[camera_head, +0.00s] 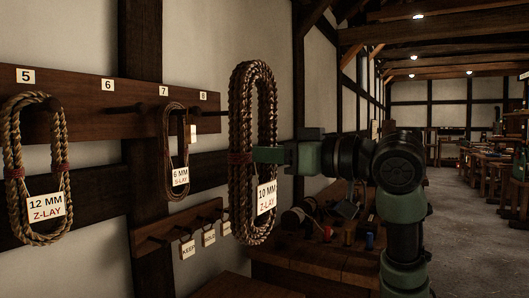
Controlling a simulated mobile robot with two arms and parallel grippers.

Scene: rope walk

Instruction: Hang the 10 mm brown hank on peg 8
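The 10 mm brown hank (238,105) hangs upright in a long loop, with a dark red binding and a white tag (266,198) reading 10 MM Z-LAY. My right gripper (262,155) comes from the right and is shut on the hank at its binding; the fingertips are partly hidden by the rope. The hank is in front of the right end of the peg board (85,115). The number 8 label (203,96) is just left of the hank. Peg 8 lies below that label; I cannot clearly make out its tip or whether the hank touches it. My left gripper is out of view.
A 12 mm hank (14,150) hangs on peg 5 and a 6 mm hank (164,135) on peg 7. Peg 6 (125,109) is bare. A lower rack (150,240) carries small tags. A wooden bench (300,262) with tools stands below; open floor lies to the right.

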